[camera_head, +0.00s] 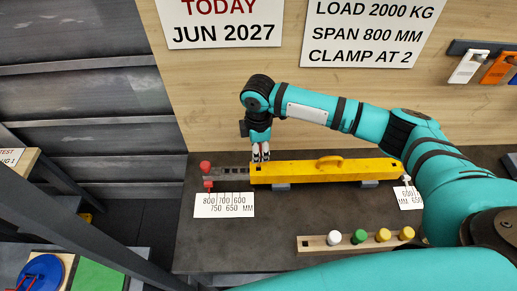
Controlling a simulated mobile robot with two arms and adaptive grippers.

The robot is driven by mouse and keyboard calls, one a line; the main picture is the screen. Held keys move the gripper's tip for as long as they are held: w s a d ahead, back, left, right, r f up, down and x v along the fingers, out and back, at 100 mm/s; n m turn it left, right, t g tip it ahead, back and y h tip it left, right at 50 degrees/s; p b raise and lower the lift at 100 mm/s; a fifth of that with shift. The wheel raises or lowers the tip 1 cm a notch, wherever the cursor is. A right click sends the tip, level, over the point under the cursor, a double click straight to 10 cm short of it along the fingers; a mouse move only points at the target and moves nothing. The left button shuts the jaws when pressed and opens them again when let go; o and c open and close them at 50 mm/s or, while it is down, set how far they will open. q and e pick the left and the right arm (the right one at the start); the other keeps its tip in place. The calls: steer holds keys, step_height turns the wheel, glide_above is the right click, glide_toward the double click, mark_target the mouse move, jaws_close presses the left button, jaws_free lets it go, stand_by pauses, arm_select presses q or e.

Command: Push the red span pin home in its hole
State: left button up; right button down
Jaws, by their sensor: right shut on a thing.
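A long yellow beam (310,175) lies across the dark bench, with a dark grey slide bar (231,174) coming out of its left end. At the slide's outer end is a red knob (205,166) and a second red piece (208,184) just below; I cannot tell whether either is the span pin. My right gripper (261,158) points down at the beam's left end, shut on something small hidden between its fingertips. The pin hole and any pin in it are too small or hidden to make out. My left gripper is out of view.
A white scale card (224,205) lies before the slide and another (408,197) near the beam's right end. A wooden holder (313,245) with white, green and yellow knobs stands at the front. The bench's front left is clear.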

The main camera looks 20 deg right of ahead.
stand_by(0.3)
steer(key=shift+p, duration=0.5)
steer(key=shift+f+b, duration=1.25)
steer(key=shift+f, duration=1.4)
steer(key=c, duration=0.9)
jaws_free()
steer(key=shift+c, duration=0.2)
steer(key=shift+r, duration=0.2)
step_height(320, 180, up, 12)
steer(key=shift+f, duration=0.2)
